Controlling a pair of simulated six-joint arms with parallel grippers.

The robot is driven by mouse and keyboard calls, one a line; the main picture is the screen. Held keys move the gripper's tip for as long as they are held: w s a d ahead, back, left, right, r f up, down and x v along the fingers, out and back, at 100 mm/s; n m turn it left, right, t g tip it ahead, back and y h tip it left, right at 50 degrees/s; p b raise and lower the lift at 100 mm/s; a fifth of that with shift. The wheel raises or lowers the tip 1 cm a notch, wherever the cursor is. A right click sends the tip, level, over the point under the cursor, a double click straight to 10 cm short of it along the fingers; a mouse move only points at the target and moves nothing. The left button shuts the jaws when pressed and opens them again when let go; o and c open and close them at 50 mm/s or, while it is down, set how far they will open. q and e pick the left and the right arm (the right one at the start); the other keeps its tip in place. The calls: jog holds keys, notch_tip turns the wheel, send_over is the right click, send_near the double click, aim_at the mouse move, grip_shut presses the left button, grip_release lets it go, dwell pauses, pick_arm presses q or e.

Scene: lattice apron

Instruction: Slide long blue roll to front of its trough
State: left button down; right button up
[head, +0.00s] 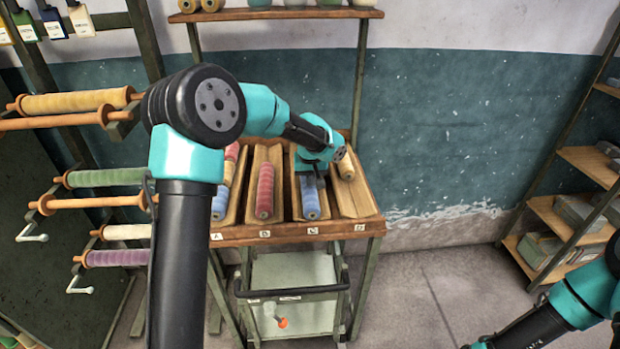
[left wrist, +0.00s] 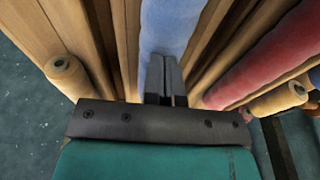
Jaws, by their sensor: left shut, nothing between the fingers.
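The long blue roll (head: 310,197) lies lengthwise in the trough marked C (head: 296,205) on the slanted rack. Its front end is close to the trough's front edge. Its back part is hidden in the head view by my left gripper (head: 315,172). In the left wrist view the blue roll (left wrist: 168,28) runs away from my left gripper (left wrist: 166,72). The fingers are shut and empty at its near end; whether they touch it I cannot tell. My right gripper is out of view; only part of my right arm shows at the lower right.
A red roll (head: 265,190) lies in the trough to the left. A short yellow roll (head: 346,167) sits at the back of the right trough. The far-left trough holds a short blue roll (head: 220,203) and others.

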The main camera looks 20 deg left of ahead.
aim_at(311, 205)
pick_arm(q)
jog(key=shift+r, duration=0.3)
jog(key=shift+r, duration=0.2)
jog(key=shift+s+r, duration=0.1)
jog(key=shift+s, duration=0.1)
jog(key=s+d, duration=0.1)
jog(key=s, duration=0.2)
jog(key=s+d, duration=0.2)
jog(key=s, duration=0.1)
jog(key=s+d, duration=0.2)
jog(key=s, duration=0.2)
jog(key=shift+s+d, duration=0.1)
jog(key=shift+d, duration=0.1)
